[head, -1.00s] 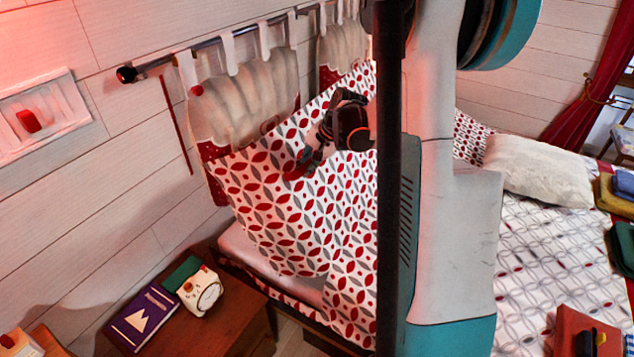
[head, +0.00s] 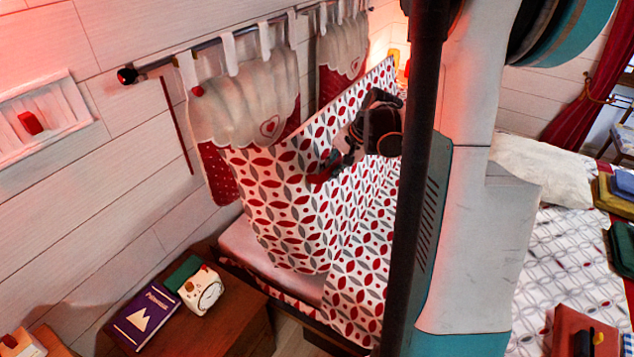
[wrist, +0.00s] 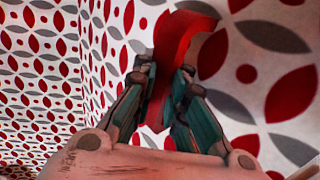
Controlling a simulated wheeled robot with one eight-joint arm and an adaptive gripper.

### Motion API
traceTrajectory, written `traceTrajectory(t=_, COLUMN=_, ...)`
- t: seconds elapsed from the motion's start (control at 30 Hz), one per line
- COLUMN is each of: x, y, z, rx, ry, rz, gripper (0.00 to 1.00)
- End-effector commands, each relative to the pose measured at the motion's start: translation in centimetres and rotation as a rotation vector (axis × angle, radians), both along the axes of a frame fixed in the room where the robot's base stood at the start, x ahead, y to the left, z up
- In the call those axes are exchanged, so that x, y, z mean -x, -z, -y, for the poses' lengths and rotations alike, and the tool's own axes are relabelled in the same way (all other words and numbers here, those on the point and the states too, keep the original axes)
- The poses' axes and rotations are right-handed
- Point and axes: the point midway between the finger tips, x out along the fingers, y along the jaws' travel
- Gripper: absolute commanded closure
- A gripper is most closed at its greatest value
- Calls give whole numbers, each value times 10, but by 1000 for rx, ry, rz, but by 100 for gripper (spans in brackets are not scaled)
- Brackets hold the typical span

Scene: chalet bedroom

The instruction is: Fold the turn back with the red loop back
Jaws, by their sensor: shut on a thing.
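The turn back (head: 285,205) is a white cloth with red and grey leaf shapes. It stands raised as a steep sheet above the bed in the head view, its upper edge running diagonally up to the right. My gripper (head: 325,175) is at its upper part, shut on the red loop (head: 318,178). In the wrist view, the red loop (wrist: 182,50) runs between the two fingers of my gripper (wrist: 165,90), with the patterned cloth (wrist: 240,85) close behind. My own column and arm hide part of the cloth on the right.
Curtains (head: 235,95) hang from a rail on the left wall, just behind the raised cloth. A pillow (head: 543,168) and folded cloths (head: 615,190) lie on the right.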

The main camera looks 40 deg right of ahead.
Motion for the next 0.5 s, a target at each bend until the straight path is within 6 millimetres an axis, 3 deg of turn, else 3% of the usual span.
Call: traceTrajectory(t=0.5, x=67, y=-6, z=27, rx=-2, ry=4, rz=2, gripper=100)
